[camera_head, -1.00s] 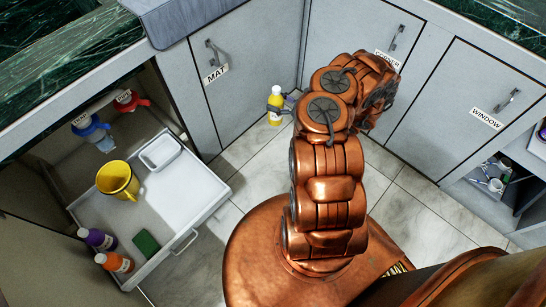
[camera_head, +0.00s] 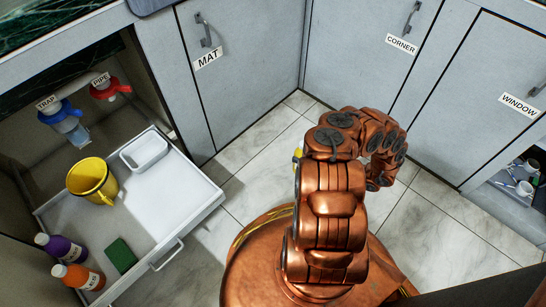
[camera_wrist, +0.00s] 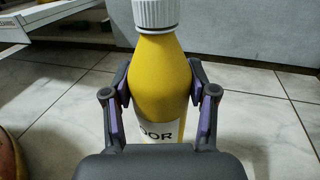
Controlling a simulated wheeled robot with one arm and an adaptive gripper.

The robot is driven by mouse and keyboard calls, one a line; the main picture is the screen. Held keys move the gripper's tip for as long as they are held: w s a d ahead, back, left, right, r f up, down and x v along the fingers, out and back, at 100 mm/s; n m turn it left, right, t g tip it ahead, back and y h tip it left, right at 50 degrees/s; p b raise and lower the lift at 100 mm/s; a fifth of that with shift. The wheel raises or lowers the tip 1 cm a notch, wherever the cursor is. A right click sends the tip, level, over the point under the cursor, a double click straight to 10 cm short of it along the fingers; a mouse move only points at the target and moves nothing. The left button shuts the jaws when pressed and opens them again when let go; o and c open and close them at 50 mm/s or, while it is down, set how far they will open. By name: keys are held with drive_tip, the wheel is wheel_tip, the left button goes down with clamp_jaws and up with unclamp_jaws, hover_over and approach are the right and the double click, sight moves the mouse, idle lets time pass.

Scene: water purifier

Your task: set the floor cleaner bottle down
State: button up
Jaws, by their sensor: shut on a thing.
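The floor cleaner bottle (camera_wrist: 160,82) is yellow with a ribbed white cap and a white label whose visible letters end in "OOR". In the wrist view it stands upright between the two fingers of my gripper (camera_wrist: 161,95), which are shut on its sides. Tiled floor shows behind and around it; its base is hidden, so I cannot tell whether it touches the floor. In the head view only a sliver of yellow (camera_head: 297,155) shows beside my arm, and the gripper is hidden there.
Cabinet doors stand behind. Bare floor tiles (camera_head: 255,160) lie between drawer and doors.

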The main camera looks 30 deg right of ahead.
drive_tip(key=w+a+f+b, duration=0.1)
drive_tip(key=w+b, duration=0.3)
drive_tip(key=w, duration=0.4)
drive_tip(key=w+a+f+b, duration=0.1)
drive_tip(key=w+f+b, duration=0.3)
drive_tip(key=w, duration=0.3)
drive_tip(key=shift+w+a, duration=0.25)
drive_tip(key=shift+w, duration=0.1)
drive_tip(key=shift+f, duration=0.15)
drive_tip(key=o, duration=1.5)
